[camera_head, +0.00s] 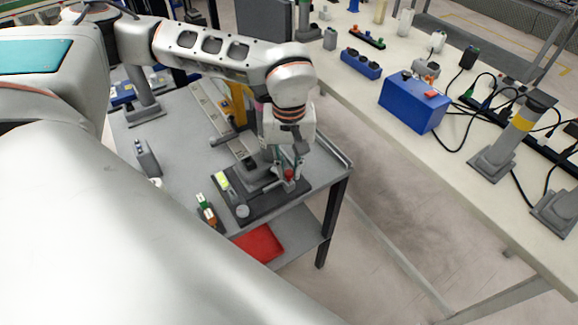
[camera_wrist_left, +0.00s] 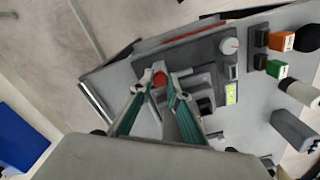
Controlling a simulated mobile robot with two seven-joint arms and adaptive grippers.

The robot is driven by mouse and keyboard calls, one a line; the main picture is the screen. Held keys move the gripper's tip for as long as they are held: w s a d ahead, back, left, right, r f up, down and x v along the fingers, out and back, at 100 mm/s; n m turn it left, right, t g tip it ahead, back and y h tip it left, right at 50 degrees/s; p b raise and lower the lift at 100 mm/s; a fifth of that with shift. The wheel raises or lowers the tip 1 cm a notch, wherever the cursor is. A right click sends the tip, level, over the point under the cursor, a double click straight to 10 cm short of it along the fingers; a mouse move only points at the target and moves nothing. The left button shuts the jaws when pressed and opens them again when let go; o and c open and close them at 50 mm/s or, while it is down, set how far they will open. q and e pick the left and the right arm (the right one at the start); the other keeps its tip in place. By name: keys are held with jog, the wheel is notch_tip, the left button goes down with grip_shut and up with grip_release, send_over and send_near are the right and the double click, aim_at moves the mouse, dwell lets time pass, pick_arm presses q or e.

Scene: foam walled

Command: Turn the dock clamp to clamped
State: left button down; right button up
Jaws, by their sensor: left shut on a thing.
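The dock clamp is part of a dark fixture plate (camera_head: 268,201) on the grey table, with grey blocks, a yellow-green label and a round grey knob. Its red-topped handle (camera_head: 289,174) is at the plate's right side, and the red top also shows in the wrist view (camera_wrist_left: 160,79). My left gripper (camera_head: 287,168) reaches down over the fixture. In the wrist view its two fingers (camera_wrist_left: 159,83) are on either side of the red-topped handle, shut on it. My wrist and fingers hide part of the clamp in the head view. My right gripper is not in view.
Small green and orange blocks (camera_head: 206,209) stand beside the plate. A red tray (camera_head: 259,244) lies on the lower shelf. Across a floor gap, a long bench (camera_head: 455,165) holds a blue box (camera_head: 412,104) and cables.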

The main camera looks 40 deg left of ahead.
aim_at(289, 173)
pick_arm(q)
jog(key=c, duration=1.9)
grip_release()
jog(key=shift+r, duration=0.1)
notch_tip(289, 173, up, 12)
